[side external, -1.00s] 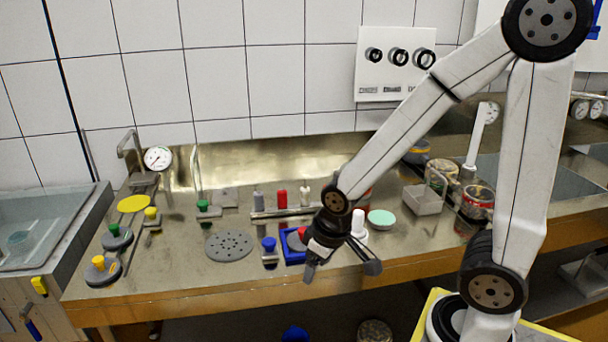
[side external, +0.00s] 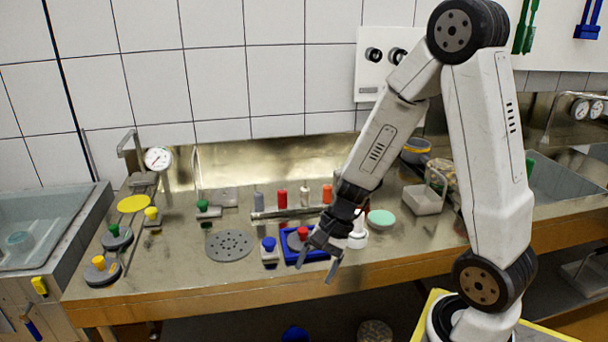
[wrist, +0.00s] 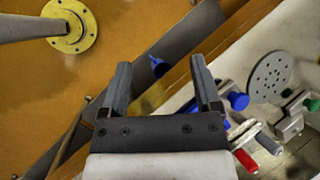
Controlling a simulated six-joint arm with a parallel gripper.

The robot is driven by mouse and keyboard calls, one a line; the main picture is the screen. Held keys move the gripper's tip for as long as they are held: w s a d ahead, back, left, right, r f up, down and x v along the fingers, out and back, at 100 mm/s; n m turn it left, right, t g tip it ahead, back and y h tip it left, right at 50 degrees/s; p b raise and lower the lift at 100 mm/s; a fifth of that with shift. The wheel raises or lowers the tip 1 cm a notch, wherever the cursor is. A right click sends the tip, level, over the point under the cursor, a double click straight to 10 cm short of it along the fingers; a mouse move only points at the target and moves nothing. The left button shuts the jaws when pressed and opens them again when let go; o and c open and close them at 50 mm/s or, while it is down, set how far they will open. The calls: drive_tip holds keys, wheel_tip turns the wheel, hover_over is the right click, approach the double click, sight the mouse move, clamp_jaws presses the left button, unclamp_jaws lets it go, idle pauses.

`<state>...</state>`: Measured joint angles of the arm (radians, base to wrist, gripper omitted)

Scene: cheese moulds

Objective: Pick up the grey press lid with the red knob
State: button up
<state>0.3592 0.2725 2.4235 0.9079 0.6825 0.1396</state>
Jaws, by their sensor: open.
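The grey press lid (side external: 293,241) with the red knob (side external: 303,232) sits in a blue tray (side external: 291,258) near the front edge of the bench. My gripper (side external: 320,260) is open and empty. In the side view it overlaps the right part of the tray and partly covers the lid; I cannot tell its height above them. In the wrist view my gripper (wrist: 160,66) points past the bench edge, and I cannot make out the lid there.
A blue-knobbed piece (side external: 269,250) stands left of the tray, beside a perforated grey disc (side external: 230,245). A white piece (side external: 358,235) and a mint-green dish (side external: 381,218) stand to the right. Coloured pegs (side external: 282,198) stand in a row behind. Two other knobbed lids (side external: 103,270) lie far left.

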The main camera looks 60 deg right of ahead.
drive_tip(key=w+d+m+t+y, duration=0.2)
drive_tip(key=w+d+m+t, duration=0.35)
drive_tip(key=m, duration=0.35)
drive_tip(key=r+m+t+h, duration=0.25)
drive_tip(key=m+t, duration=0.35)
drive_tip(key=m, duration=0.3)
hover_over(306, 235)
drive_tip(key=s+d, duration=0.2)
drive_tip(key=f, duration=0.1)
drive_tip(key=shift+s+a+g+h, duration=0.1)
drive_tip(key=shift+g+h, duration=0.15)
drive_tip(key=shift+h, duration=0.2)
drive_tip(key=shift+f, duration=0.15)
drive_tip(key=shift+f, duration=1.85)
drive_tip(key=shift+f, duration=0.1)
drive_tip(key=shift+f, duration=1.3)
drive_tip(key=shift+a+f, duration=0.15)
drive_tip(key=shift+f, duration=0.15)
drive_tip(key=shift+x, duration=1.4)
